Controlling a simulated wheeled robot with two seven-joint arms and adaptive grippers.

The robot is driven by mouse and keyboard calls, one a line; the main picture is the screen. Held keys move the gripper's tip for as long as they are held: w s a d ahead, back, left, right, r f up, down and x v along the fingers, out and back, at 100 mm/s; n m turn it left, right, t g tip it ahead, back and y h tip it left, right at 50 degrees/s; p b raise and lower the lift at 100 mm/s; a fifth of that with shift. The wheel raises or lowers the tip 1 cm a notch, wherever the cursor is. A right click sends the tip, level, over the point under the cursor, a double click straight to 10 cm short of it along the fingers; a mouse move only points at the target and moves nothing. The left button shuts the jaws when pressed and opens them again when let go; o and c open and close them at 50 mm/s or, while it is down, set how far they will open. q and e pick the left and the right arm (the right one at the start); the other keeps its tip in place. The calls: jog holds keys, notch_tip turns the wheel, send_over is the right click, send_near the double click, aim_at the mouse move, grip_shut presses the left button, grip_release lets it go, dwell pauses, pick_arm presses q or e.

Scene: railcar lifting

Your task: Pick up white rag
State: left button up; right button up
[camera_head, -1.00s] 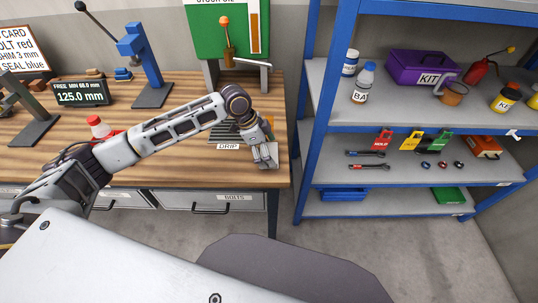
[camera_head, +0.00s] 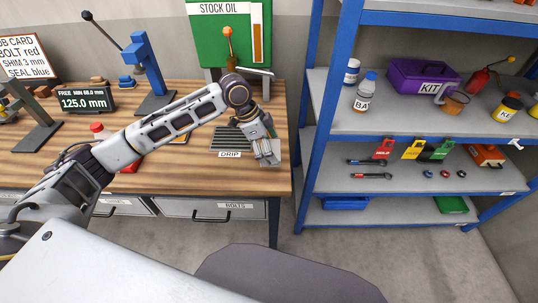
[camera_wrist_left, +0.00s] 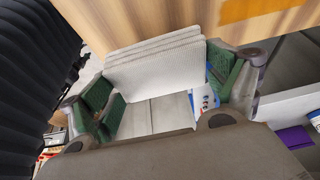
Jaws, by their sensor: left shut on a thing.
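The white rag (camera_wrist_left: 155,66) is a folded, ribbed stack in the left wrist view, between the green finger pads. My left gripper (camera_wrist_left: 163,95) is shut on it. In the head view my left gripper (camera_head: 268,152) is at the right end of the wooden bench, just right of the DRIP label. There the rag (camera_head: 275,150) shows only as a pale piece at the fingertips, partly hidden by them. It looks close to the bench top; the exact gap cannot be told. My right gripper is not in view.
A slatted drip tray (camera_head: 228,139) lies left of the gripper on the bench (camera_head: 190,175). The green STOCK OIL board (camera_head: 222,45) and its stand are behind. A blue shelf unit (camera_head: 322,90) stands to the right, across a narrow gap. A blue press (camera_head: 146,70) is farther left.

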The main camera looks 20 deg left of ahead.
aim_at(276, 149)
pick_arm(q)
jog(key=shift+r, duration=2.2)
jog(key=o, duration=0.4)
jog(key=c, duration=0.3)
